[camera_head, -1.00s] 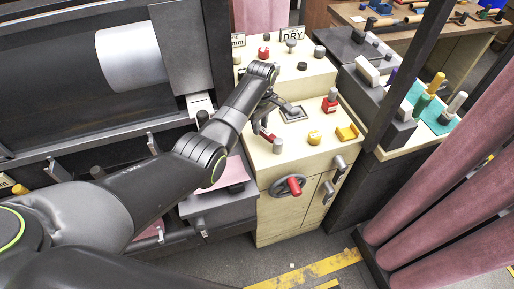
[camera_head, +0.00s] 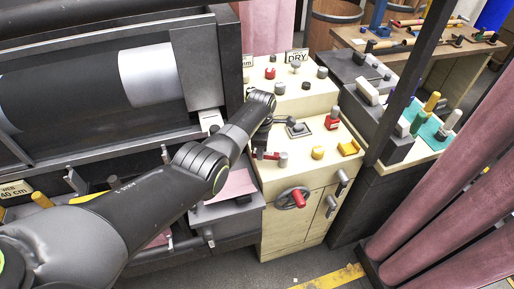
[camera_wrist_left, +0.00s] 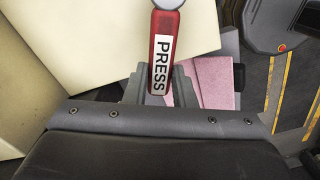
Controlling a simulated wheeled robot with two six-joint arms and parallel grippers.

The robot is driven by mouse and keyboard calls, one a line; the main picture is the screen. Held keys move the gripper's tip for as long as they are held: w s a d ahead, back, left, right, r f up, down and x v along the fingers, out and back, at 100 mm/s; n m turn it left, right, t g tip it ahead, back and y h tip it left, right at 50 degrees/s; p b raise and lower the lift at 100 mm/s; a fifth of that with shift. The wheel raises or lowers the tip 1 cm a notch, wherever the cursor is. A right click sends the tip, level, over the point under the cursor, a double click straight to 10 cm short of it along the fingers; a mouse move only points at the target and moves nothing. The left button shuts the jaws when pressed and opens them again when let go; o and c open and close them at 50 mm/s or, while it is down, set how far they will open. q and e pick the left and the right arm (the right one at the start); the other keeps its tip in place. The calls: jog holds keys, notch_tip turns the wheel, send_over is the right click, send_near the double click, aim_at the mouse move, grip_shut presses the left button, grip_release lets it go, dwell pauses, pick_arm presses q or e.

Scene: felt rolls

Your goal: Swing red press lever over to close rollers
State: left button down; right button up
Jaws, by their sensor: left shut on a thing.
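The red press lever (camera_head: 271,156) is at the left side of the pale control cabinet (camera_head: 270,183), with a grey round knob (camera_head: 283,159) at its right end. In the left wrist view the lever (camera_wrist_left: 162,50) carries a white label reading PRESS, and its pale knob is cut off at the top edge. My left gripper (camera_head: 261,148) is shut on the lever; the dark fingers (camera_wrist_left: 160,92) sit on either side of its lower part. The fingers and wrist hide the lever's pivot end. The metal roller (camera_head: 160,75) is at upper left. My right gripper is out of view.
The cabinet top also holds a red knob block (camera_head: 333,119), a yellow knob (camera_head: 318,153) and a yellow block (camera_head: 348,147). A handwheel with a red handle (camera_head: 298,199) is on its front. Pink felt rolls (camera_head: 440,190) stand at right.

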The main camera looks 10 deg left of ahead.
pick_arm(q)
jog(key=shift+s, duration=0.1)
dwell(0.4)
jog(key=c, duration=1.2)
grip_release()
jog(key=shift+r, duration=0.55)
notch_tip(320, 180, up, 16)
jog(key=b, duration=0.1)
jog(key=shift+r, duration=0.15)
